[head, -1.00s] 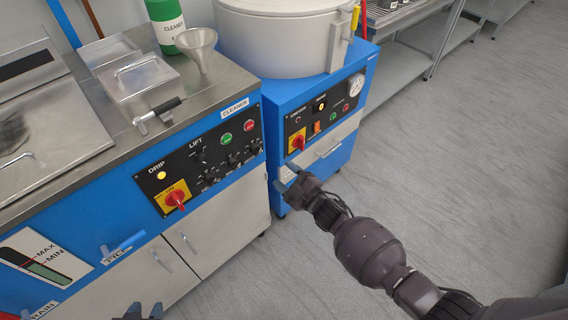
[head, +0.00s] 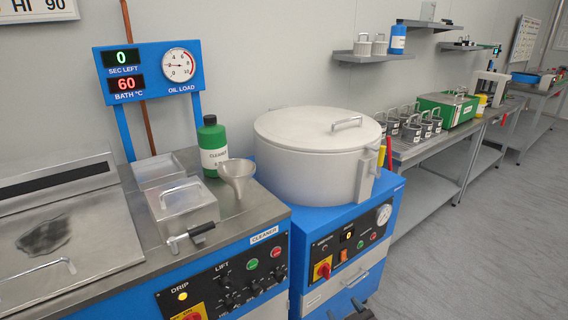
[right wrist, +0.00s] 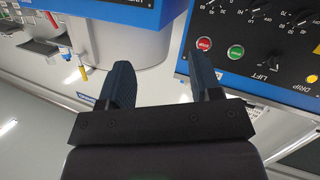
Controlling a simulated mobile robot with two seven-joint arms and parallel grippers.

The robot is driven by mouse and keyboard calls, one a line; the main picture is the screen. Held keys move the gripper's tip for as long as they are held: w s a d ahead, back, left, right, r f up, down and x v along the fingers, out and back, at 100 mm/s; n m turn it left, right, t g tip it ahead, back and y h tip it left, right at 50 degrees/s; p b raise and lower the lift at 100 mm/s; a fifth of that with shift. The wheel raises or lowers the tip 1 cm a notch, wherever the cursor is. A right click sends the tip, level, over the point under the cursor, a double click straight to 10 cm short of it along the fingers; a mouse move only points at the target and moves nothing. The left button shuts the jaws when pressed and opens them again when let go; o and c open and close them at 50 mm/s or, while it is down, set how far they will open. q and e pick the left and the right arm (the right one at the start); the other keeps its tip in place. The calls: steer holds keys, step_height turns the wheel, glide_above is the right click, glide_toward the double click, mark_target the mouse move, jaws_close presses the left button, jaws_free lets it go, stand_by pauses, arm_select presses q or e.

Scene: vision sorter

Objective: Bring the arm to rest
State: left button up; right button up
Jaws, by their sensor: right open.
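My right gripper (head: 346,309) shows only at the bottom edge of the head view, in front of the blue cabinet (head: 308,276) under the white round drum (head: 300,165). In the right wrist view its two dark fingers (right wrist: 162,82) are apart with nothing between them. The blue machine with the control panel (right wrist: 262,40) and the drum's cabinet lie beyond the fingertips, and I see no contact. The rest of the right arm is out of the head view. My left gripper is not in view.
A steel-topped machine (head: 242,228) stands at the left, with a funnel (head: 237,176), a green-and-white cleaner bottle (head: 212,147) and a blue display post (head: 150,75). Shelving benches (head: 432,147) with pots run along the back wall. The grey floor (head: 480,255) at right is clear.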

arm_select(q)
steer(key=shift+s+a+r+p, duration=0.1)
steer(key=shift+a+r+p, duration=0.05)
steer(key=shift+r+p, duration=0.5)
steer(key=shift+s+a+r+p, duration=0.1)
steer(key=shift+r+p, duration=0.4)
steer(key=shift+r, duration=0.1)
arm_select(e)
steer(key=s+d+f+m+g+h, duration=0.1)
steer(key=s+d, duration=0.3)
steer(key=s, duration=0.5)
steer(key=s+d+f+m+g+h, duration=0.1)
steer(key=s+d, duration=0.3)
steer(key=s, duration=0.4)
steer(key=s+d+f+m+g+h, duration=0.1)
steer(key=s+d+m+g+h, duration=0.1)
steer(key=s+d, duration=0.3)
steer(key=s+m, duration=0.1)
steer(key=s, duration=0.3)
steer(key=shift+s+f+m, duration=0.3)
steer(key=shift+f, duration=0.05)
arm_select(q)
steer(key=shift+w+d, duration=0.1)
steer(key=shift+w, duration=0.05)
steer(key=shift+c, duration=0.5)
